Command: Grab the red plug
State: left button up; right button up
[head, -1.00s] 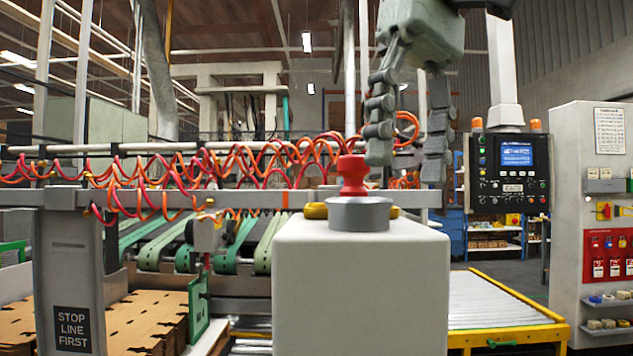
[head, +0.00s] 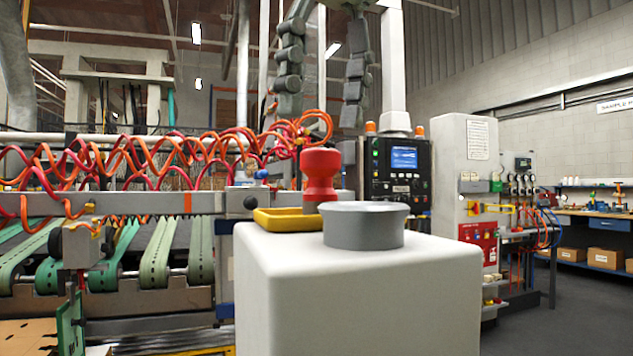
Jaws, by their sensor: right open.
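The red plug (head: 321,176) stands upright on top of the pale pedestal (head: 350,290). Its base is partly hidden behind a round grey part (head: 364,230), and it stands at the yellow tray (head: 285,221); I cannot tell whether it is inside the tray. My right gripper (head: 320,108) hangs from the top of the picture with its two jointed fingers spread, open and empty. Its fingertips are above the plug in the picture, apart from it. My left gripper is not in view.
A control panel (head: 398,172) with a blue screen stands behind the pedestal. Orange and red coiled hoses (head: 130,165) hang over the conveyor (head: 140,258) on the left. A grey cabinet (head: 467,150) and a workbench (head: 590,213) are at the right. The floor at the lower right is clear.

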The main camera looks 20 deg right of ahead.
aim_at(320, 153)
jog(key=f, duration=0.2)
jog(key=w+f, duration=0.1)
jog(key=f, duration=0.1)
jog(key=shift+f, duration=0.65)
jog(key=shift+c, duration=0.3)
jog(key=c, duration=1.2)
